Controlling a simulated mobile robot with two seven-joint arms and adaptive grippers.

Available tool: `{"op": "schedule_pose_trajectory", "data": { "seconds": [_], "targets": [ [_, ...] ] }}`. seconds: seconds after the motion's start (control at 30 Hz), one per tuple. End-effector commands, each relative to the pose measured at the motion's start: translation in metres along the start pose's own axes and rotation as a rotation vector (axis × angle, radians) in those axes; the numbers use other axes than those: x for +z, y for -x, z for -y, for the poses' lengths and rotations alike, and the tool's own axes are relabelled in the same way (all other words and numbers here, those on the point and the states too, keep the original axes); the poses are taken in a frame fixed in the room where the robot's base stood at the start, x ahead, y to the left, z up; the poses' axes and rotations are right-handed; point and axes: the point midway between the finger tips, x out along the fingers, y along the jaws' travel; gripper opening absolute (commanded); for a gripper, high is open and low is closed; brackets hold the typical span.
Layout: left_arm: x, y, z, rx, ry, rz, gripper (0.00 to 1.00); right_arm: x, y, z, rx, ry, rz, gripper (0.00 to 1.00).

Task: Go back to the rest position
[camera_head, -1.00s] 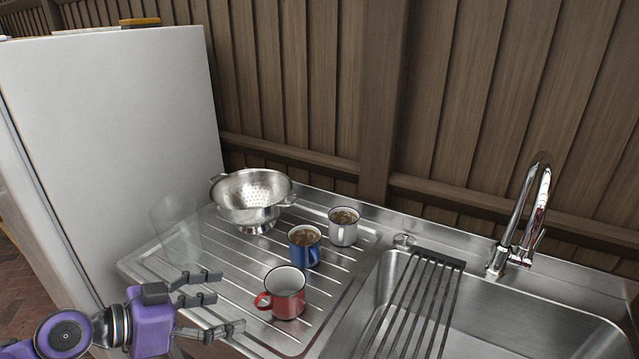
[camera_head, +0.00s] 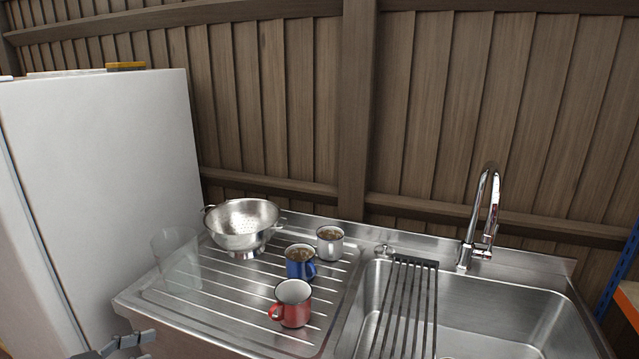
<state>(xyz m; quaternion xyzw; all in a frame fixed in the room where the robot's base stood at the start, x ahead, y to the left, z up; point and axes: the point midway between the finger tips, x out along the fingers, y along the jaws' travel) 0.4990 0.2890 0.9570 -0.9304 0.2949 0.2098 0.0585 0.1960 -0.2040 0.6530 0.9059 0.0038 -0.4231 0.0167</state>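My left gripper (camera_head: 128,343) is at the bottom left edge of the view, low in front of the drainboard and mostly cut off. Only its dark finger parts show, with nothing seen in them; how far they are apart cannot be told. My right gripper is not in view. A red mug (camera_head: 292,304) stands upright at the front of the drainboard and looks empty. A blue mug (camera_head: 300,263) and a white mug (camera_head: 330,243), both with brown contents, stand behind it.
A metal colander (camera_head: 243,222) and a clear glass vessel (camera_head: 176,258) stand on the ribbed drainboard (camera_head: 190,304). A sink (camera_head: 490,318) with a dark roll-up rack (camera_head: 408,300) and a chrome faucet (camera_head: 484,215) is at right. A white fridge (camera_head: 110,170) stands left.

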Motion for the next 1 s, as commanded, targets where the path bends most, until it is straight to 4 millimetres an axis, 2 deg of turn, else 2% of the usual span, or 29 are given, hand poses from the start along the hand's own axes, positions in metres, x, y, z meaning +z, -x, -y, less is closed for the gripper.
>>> {"op": "schedule_pose_trajectory", "data": {
  "seconds": [0.17,0.27,0.37,0.4,0.53,0.6,0.7,0.8,1.0],
  "targets": [
    [0.063,-0.002,0.010,-0.143,0.030,0.058,0.80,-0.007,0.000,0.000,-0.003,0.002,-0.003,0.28],
    [0.114,0.002,0.002,-0.228,0.063,0.105,0.80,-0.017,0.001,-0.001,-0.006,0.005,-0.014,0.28],
    [0.171,0.011,-0.024,-0.313,0.102,0.160,0.80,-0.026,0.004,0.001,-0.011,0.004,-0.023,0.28],
    [0.194,0.015,-0.039,-0.344,0.119,0.185,0.80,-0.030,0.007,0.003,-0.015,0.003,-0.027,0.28],
    [0.253,0.029,-0.104,-0.424,0.169,0.259,0.80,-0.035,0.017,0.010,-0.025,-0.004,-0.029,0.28],
    [0.272,0.034,-0.140,-0.449,0.194,0.291,0.80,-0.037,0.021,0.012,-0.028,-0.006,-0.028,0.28],
    [0.288,0.039,-0.184,-0.467,0.232,0.327,0.80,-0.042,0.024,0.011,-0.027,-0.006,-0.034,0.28],
    [0.296,0.043,-0.214,-0.470,0.295,0.343,0.80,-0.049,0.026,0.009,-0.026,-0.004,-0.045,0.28],
    [0.296,0.043,-0.217,-0.470,0.301,0.343,0.80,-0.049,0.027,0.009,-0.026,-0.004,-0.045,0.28]
  ]
}}
